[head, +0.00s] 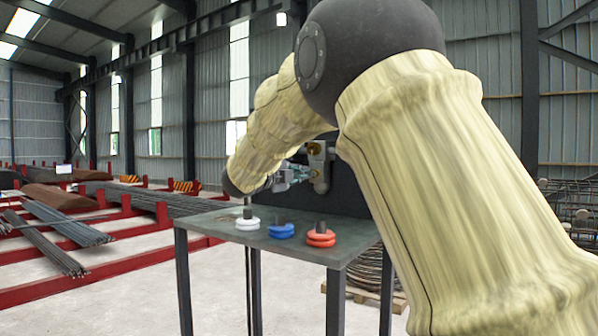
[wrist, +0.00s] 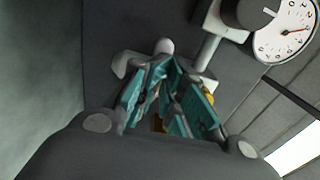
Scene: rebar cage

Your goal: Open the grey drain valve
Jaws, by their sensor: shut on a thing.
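The grey drain valve (wrist: 163,47) shows in the wrist view just beyond my fingertips, with light grey parts against a dark panel. My gripper (wrist: 168,72) has its teal fingers closed together at the valve, shut on its handle. The fingers hide most of the handle, so its angle cannot be told. In the head view my gripper (head: 290,176) is small and partly hidden behind my own arm, in front of the dark panel. Grey and brass pipe fittings (head: 319,162) stand just to its right.
A metal table (head: 205,228) stands below my gripper, with white (head: 248,223), blue (head: 281,231) and red (head: 321,238) ring-like pieces on it. A round gauge (wrist: 287,32) is at the upper right of the wrist view. Rebar bundles (head: 60,228) lie on red racks at left.

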